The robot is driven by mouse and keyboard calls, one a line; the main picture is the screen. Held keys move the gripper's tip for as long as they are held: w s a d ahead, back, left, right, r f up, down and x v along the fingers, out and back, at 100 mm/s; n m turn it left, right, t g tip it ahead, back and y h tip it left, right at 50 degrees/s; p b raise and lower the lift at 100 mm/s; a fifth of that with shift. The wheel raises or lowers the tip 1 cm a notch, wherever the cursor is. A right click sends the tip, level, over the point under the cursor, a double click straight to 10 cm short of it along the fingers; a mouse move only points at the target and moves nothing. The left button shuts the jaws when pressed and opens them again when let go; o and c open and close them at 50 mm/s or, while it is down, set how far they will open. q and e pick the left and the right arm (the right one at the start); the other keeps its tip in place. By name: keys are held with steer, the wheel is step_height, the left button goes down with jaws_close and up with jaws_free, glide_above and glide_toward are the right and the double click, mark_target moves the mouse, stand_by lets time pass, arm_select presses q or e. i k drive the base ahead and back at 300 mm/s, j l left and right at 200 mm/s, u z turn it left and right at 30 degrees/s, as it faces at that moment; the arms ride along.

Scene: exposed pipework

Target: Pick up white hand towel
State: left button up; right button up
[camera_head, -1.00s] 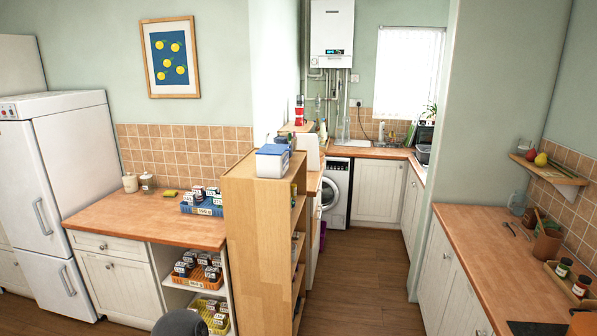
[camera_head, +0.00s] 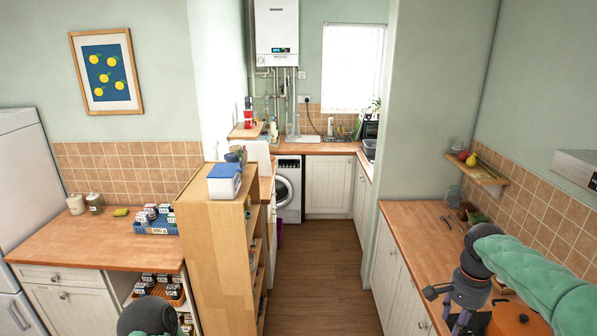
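I see no white hand towel that I can make out in this view. My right gripper (camera_head: 456,318) hangs low at the right, at the end of my green-sleeved arm, over the right-hand wooden counter (camera_head: 413,232). Its fingers are small and partly cut off by the bottom edge, so I cannot tell whether they are open or shut. I see nothing held in it. My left gripper is not in view.
An orange pot (camera_head: 515,320) stands close to my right gripper. A wooden shelf unit (camera_head: 208,240) with a blue-and-white box (camera_head: 224,181) on top stands left of the aisle. The wooden floor (camera_head: 318,280) is clear towards the washing machine (camera_head: 288,190).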

mark_target(259, 150)
steer(key=i, duration=1.2)
steer(key=i+u, duration=0.1)
steer(key=i, duration=1.15)
steer(key=i+l, duration=0.1)
steer(key=i, duration=2.1)
steer(key=i+j, duration=0.15)
steer(key=i, duration=0.8)
steer(key=i+l+z, duration=0.1)
steer(key=i+z, duration=0.3)
steer(key=i, duration=1.35)
steer(key=u, duration=5.1)
steer(key=k, duration=0.05)
